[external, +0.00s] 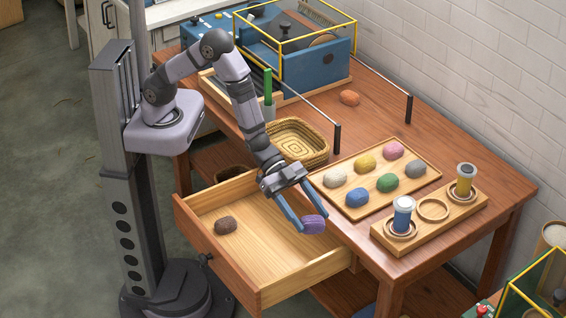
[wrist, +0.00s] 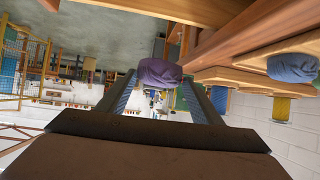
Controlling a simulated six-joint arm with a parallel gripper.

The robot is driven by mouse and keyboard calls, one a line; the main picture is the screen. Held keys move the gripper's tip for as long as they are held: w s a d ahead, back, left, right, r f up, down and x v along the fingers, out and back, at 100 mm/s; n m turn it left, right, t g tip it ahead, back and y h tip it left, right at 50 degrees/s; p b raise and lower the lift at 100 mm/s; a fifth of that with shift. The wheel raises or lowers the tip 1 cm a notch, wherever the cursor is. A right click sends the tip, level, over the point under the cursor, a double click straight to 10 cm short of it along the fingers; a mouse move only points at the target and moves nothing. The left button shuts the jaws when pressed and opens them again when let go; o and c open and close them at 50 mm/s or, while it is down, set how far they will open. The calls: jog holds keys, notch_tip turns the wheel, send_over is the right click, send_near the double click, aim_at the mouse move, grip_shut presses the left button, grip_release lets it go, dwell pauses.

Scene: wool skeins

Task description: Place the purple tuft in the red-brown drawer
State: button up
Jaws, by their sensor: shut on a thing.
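My gripper (external: 301,222) is shut on the purple tuft (external: 314,224), which sits between the blue fingertips. In the wrist view the purple tuft (wrist: 160,73) shows between the two fingers. The red-brown drawer (external: 222,258) is pulled out from the table. Its pale wooden inside holds one brown tuft (external: 226,225) at the left. The purple tuft appears over the right part of the drawer in the external view. I cannot tell its exact height above the drawer floor.
A wooden tray (external: 345,207) with several coloured tufts lies right of my gripper. A rack (external: 414,237) with a blue spool (external: 403,213) and a yellow spool (external: 464,180) stands further right. A woven basket (external: 302,133) is behind. The drawer's middle floor is clear.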

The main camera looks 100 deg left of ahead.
jog(key=s+d+f+m+g+h+b, duration=0.2)
jog(key=s+f+m+g, duration=0.1)
jog(key=s+f, duration=0.1)
jog(key=m+g+h+b, duration=0.2)
jog(key=m+g+b, duration=0.1)
jog(key=m+g, duration=0.15)
send_over(268, 270)
notch_tip(268, 270, down, 5)
jog(key=shift+t, duration=0.25)
jog(key=shift+d+f, duration=0.1)
jog(key=shift+f, duration=4.75)
jog(key=shift+f+b, duration=0.15)
jog(key=shift+b, duration=0.2)
jog(key=o, duration=1)
